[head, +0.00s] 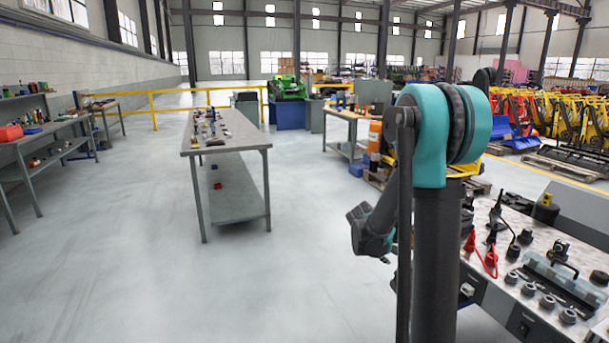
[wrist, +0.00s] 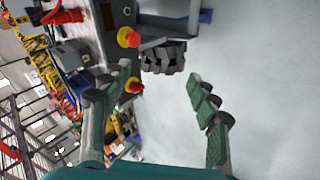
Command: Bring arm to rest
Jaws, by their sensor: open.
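My gripper (wrist: 160,88) shows in the wrist view with its two green-padded fingers spread apart. The gap between the fingers holds nothing, and pale floor shows behind part of it. In the head view my arm rises at the right, with a teal joint at the top and a link bent down to the left. The arm's lower end hangs over the floor, left of the right-hand workbench (head: 507,317). My gripper is mostly hidden there behind my own arm.
A long grey table (head: 232,143) with small parts on top stands ahead. A shelf bench (head: 52,130) is at the left. The right bench carries black fittings and red clips (head: 488,262). Yellow railing (head: 195,107) crosses behind.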

